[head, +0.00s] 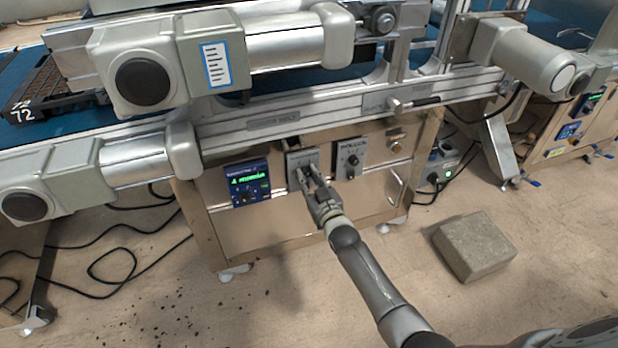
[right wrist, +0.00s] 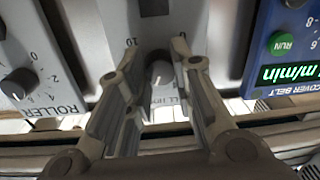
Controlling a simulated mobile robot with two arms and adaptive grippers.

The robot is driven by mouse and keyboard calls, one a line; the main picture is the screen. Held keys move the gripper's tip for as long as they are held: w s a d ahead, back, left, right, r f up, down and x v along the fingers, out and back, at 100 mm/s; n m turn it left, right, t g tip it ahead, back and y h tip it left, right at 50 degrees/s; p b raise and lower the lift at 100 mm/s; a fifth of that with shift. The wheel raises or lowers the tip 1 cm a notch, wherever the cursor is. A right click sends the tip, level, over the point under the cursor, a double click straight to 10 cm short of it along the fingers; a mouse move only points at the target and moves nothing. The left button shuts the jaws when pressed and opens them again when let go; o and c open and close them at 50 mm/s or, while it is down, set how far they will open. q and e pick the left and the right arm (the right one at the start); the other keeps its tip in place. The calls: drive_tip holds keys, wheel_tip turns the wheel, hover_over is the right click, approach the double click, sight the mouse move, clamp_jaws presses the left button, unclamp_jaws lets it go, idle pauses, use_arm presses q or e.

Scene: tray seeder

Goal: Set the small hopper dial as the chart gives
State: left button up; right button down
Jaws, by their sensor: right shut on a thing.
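The knob's pointer and exact setting are hard to read. A white card with a blue edge (head: 215,65) is on the motor housing; its lines are too small to read. My left gripper is not in view.
The ROLLER dial (head: 352,160) is right of the plate, and the blue COVER BELT panel (head: 247,183) with a green display is left of it. A conveyor frame (head: 300,115) runs above. A concrete block (head: 475,246) and black cables (head: 110,262) lie on the floor.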

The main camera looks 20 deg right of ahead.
drive_tip(key=shift+f, duration=0.1)
drive_tip(key=c, duration=1.2)
unclamp_jaws()
drive_tip(key=s+d, duration=0.1)
drive_tip(key=s, duration=1.1)
